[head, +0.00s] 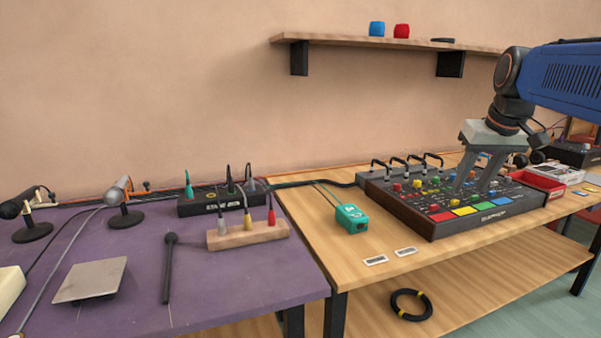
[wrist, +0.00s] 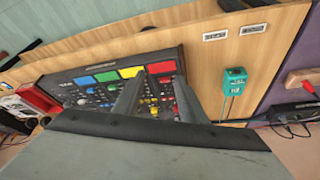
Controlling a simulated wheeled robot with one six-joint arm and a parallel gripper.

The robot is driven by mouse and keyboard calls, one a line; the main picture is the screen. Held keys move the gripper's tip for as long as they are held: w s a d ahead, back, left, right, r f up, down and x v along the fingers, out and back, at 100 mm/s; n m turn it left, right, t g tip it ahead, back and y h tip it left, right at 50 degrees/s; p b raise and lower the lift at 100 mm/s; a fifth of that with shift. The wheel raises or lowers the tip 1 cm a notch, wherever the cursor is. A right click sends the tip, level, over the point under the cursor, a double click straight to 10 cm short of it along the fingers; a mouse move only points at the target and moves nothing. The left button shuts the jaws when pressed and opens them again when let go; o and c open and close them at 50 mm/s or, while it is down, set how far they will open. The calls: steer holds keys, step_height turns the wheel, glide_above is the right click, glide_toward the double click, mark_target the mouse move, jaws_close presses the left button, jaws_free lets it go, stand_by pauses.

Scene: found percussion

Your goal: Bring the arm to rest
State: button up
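My gripper (head: 474,188) hangs from the blue arm at the right, pointing down over the groovebox-like console (head: 440,222). Its two grey fingers stand apart with nothing held between them. In the wrist view the fingers (wrist: 156,85) also show apart, with the console's knobs and coloured pads (wrist: 120,78) behind them. The fingers overlap the console in both views; I cannot tell how far above its knobs the tips are.
A teal box (head: 351,218) stands left of the console on the wooden table. A red tray (head: 538,185) lies to its right. A wall shelf (head: 380,43) holds blue and red cups. A purple table (head: 215,270) carries microphones and a wooden jack block (head: 248,234).

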steer(key=s+a+f, duration=0.5)
steer(key=s+f, duration=0.6)
steer(key=s, duration=0.1)
steer(key=s+a+f, duration=0.5)
steer(key=s+f, duration=0.7)
steer(key=shift+f, duration=0.2)
steer(key=shift+w, duration=0.1)
